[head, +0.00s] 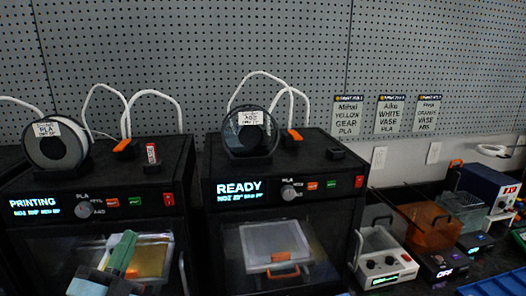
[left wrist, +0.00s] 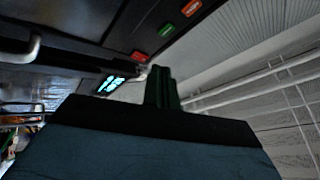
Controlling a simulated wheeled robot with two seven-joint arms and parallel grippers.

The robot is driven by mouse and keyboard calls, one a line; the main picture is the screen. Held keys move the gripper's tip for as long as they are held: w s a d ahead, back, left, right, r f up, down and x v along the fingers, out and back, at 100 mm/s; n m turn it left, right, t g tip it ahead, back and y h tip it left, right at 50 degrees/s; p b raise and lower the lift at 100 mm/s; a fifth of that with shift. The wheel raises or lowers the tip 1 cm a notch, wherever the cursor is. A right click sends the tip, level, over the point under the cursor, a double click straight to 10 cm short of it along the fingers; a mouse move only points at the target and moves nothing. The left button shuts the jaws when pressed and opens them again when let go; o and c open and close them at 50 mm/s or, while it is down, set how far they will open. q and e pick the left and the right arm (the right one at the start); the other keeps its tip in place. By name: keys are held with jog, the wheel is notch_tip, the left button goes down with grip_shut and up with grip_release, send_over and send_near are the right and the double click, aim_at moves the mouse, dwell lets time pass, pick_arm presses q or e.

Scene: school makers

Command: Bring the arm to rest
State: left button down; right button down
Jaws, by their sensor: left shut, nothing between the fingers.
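My left gripper (head: 124,250) shows at the lower left of the head view, in front of the window of the left printer (head: 60,250). Its fingers are shut with nothing between them, and they point upward in the picture. The shut fingers also show in the left wrist view (left wrist: 162,88), apart from the dark printer front behind them. My right gripper is in neither view.
The left printer's display reads PRINTING. The right printer (head: 350,215) reads READY, with an orange piece (head: 284,257) behind its window. Spools (head: 250,146) stand on top of both. Several small devices, including a white box (head: 382,262), crowd the counter at right.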

pick_arm(q)
jog(key=s+d+f+n+g+y, duration=0.1)
jog(key=s+d+f+n+g, duration=0.15)
jog(key=f+n+g, duration=0.4)
jog(key=s+d+f+n+g+y, duration=0.1)
jog(key=s+f+g, duration=0.2)
jog(key=f, duration=0.6)
jog(key=s+d+f+n+g, duration=0.25)
jog(key=s+f+g, duration=0.2)
jog(key=s, duration=0.45)
jog(key=s+d+f+n+g, duration=0.1)
jog(key=s+f+n+g, duration=0.25)
jog(key=s+g, duration=0.4)
jog(key=s+f+b, duration=0.1)
jog(key=s+f, duration=0.1)
jog(key=f, duration=1.1)
jog(key=s+f, duration=0.2)
jog(key=f, duration=1.1)
jog(key=s+a+f+g+b, duration=0.1)
jog(key=s+a+f, duration=0.2)
jog(key=s+f, duration=1.3)
jog(key=shift+a+f+m+y+b, duration=0.2)
jog(key=shift+f+m+y+b, duration=0.1)
jog(key=shift+m, duration=0.15)
